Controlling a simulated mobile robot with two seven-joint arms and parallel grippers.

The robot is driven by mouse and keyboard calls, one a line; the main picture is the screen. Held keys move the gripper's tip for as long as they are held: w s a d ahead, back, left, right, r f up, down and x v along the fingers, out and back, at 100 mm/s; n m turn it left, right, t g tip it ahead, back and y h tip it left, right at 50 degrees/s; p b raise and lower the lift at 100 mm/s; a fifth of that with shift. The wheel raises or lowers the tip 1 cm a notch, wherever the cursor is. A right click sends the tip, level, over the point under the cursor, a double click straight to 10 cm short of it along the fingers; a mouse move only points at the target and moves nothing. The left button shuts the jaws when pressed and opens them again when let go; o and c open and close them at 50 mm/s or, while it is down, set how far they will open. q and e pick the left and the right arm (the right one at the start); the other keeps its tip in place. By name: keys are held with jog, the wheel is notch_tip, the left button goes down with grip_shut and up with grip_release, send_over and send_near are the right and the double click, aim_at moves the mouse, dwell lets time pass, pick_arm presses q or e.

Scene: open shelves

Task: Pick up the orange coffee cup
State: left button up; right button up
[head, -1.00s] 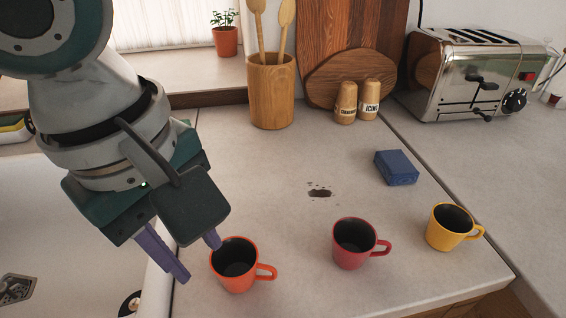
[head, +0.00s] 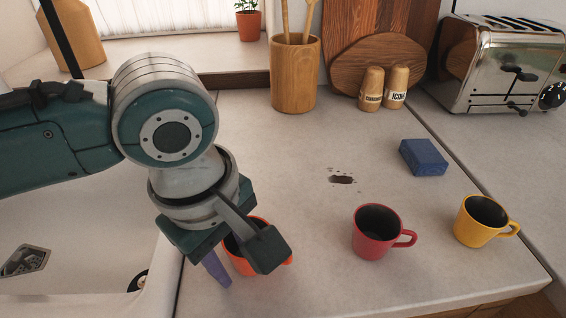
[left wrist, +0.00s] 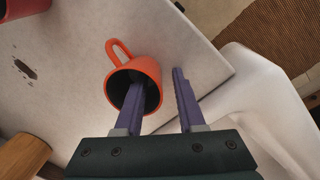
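The orange coffee cup (head: 238,262) stands upright on the counter near the sink, mostly hidden behind my left gripper (head: 235,275) in the head view. In the left wrist view the cup (left wrist: 148,70) shows its dark inside and its handle pointing away from the gripper. My left gripper (left wrist: 158,84) is open, with purple fingers on either side of the cup's near wall. One finger reaches over or into the cup's mouth and the other is outside it. I cannot tell whether either finger touches the cup. My right gripper is not in view.
A red cup (head: 374,238) and a yellow cup (head: 478,226) stand to the right. A blue box (head: 423,157) lies behind them, with a dark stain (head: 342,180) on the counter. A wooden utensil pot (head: 295,80), two shakers and a toaster (head: 500,65) stand at the back.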

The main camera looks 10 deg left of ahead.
pick_arm(q)
grip_shut()
dwell(1.4)
